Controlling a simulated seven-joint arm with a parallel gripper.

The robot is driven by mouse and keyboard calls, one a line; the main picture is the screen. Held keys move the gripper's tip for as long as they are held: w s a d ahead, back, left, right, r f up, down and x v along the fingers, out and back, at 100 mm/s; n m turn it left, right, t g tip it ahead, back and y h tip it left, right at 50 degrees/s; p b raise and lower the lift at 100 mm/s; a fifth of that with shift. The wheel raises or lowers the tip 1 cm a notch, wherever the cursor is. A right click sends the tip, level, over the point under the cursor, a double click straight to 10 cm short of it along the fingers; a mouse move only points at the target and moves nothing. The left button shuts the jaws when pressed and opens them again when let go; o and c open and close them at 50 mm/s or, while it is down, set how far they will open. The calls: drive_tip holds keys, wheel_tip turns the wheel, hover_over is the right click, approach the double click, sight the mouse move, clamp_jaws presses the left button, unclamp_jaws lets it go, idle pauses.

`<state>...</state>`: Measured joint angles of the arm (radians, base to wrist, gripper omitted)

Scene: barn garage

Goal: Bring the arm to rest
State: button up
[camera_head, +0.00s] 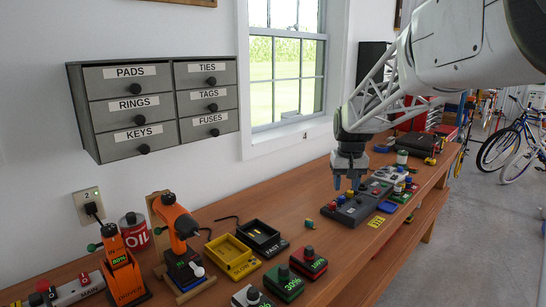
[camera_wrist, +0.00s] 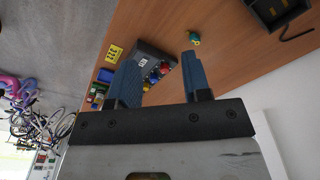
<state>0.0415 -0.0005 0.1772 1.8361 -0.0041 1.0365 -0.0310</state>
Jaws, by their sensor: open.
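My gripper (camera_head: 351,183) hangs over the wooden workbench (camera_head: 290,208), pointing down, above a dark grey control box (camera_head: 352,212) with coloured knobs. In the wrist view my gripper (camera_wrist: 160,82) has its two blue-grey fingers spread apart with nothing between them. The control box (camera_wrist: 152,62) shows behind and between the fingers, and a small teal and yellow piece (camera_wrist: 194,41) lies on the bench near the tip of the right finger. My white arm reaches in from the upper right in the head view.
On the bench stand an orange driver (camera_head: 121,269), an orange drill (camera_head: 179,226), a red oil can (camera_head: 133,232), a yellow tray (camera_head: 232,257), a black tray (camera_head: 259,238) and several percentage-marked blocks (camera_head: 284,282). Labelled drawers (camera_head: 155,104) hang on the wall. Bicycles (camera_head: 510,145) stand at right.

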drive_tip(key=s+a+r, duration=0.2)
drive_tip(key=s, duration=1.9)
drive_tip(key=s+f, duration=0.3)
drive_tip(key=s, duration=0.7)
drive_tip(key=s+f+t, duration=0.1)
drive_tip(key=s+f, duration=0.2)
drive_tip(key=s, duration=0.7)
drive_tip(key=shift+s+a+f+t, duration=0.15)
drive_tip(key=shift+a+f+t, duration=0.15)
drive_tip(key=shift+f, duration=0.1)
